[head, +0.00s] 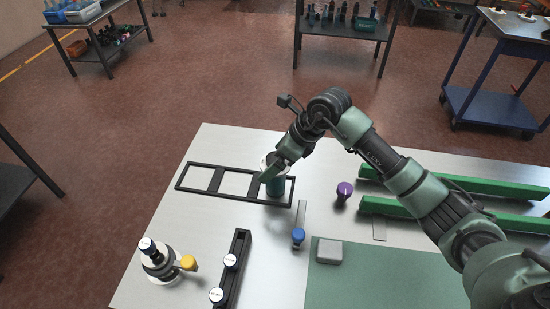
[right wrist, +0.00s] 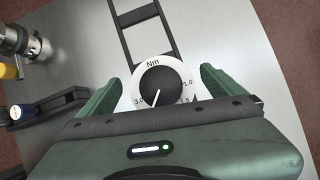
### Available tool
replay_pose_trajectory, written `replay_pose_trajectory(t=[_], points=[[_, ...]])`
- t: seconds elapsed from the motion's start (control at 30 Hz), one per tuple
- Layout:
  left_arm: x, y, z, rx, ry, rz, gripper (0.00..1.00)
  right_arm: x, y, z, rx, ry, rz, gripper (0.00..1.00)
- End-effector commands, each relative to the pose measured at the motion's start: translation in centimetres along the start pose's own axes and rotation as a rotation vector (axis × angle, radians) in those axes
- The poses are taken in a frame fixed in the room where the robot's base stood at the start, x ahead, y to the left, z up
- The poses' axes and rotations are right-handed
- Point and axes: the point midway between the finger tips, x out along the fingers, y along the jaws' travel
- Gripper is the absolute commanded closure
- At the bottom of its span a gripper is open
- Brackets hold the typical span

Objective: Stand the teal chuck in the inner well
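The teal chuck (head: 275,187) stands upright at the right-hand end opening of the black three-opening frame (head: 221,193) on the table. Its white dial top, marked Nm (right wrist: 163,85), shows in the right wrist view. My right gripper (head: 273,172) is down around the chuck's top from above. In the right wrist view its green fingers (right wrist: 160,88) lie on either side of the dial, with slim gaps visible. The middle and left openings of the frame are empty. The chuck's base is partly hidden by the frame's near rail. My left gripper is not in view.
A purple-topped piece (head: 344,190) and a blue-topped piece (head: 298,237) stand to the right. Green rails (head: 450,215) lie under my right arm. A grey block (head: 328,251), a black rack (head: 233,265) and a round fixture (head: 160,262) are nearer.

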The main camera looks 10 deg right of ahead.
Motion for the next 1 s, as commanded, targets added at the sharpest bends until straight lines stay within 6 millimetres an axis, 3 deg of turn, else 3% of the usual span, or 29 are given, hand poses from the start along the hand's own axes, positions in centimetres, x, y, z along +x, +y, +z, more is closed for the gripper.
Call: replay_pose_trajectory(t=[0.33,0.8,1.0], points=[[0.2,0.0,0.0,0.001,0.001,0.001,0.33,-1.0,-0.1,0.0,-0.002,-0.001,-0.003,0.04],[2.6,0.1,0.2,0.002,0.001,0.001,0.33,-10.2,-0.1,0.1,-0.001,-0.002,-0.005,0.04],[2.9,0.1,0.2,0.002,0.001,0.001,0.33,-12.0,0.0,0.1,-0.001,0.000,-0.002,0.04]])
